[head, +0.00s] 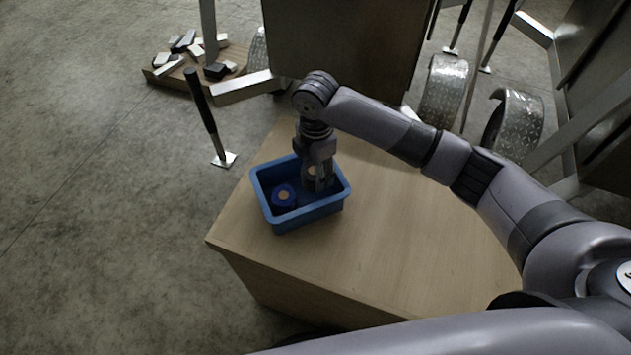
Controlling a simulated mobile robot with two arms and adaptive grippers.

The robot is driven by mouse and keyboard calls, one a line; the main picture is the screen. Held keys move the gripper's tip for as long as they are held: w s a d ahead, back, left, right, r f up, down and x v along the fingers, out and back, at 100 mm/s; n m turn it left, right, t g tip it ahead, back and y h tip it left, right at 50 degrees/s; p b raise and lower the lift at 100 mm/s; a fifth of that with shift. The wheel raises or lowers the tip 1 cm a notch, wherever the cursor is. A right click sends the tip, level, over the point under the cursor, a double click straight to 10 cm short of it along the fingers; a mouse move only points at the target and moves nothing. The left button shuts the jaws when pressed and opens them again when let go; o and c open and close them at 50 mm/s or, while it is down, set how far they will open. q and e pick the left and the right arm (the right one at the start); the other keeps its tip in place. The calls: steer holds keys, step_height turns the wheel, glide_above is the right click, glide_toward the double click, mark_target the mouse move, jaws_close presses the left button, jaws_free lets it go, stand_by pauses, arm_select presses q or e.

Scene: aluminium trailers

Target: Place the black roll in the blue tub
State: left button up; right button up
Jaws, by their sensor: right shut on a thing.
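The blue tub (301,216) stands on the wooden table, near its left edge. A blue roll (283,197) with a pale centre lies inside the tub on the left. My right gripper (318,183) points down into the right part of the tub. It is shut on the dark roll (312,171), which shows a tan centre and is partly hidden by the fingers. I cannot tell whether this roll touches the tub floor. My left gripper is not in view.
The wooden table (400,240) has bare room to the right of and in front of the tub. A black-handled post (205,115) stands on the floor at the left. A pallet with several blocks (150,75) lies behind. Trailer parts and wheel guards (440,95) stand at the back right.

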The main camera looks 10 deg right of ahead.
steer(key=shift+f, duration=2.8)
steer(key=shift+f, duration=0.1)
steer(key=o, duration=1.3)
step_height(320, 180, up, 12)
steer(key=shift+r, duration=0.15)
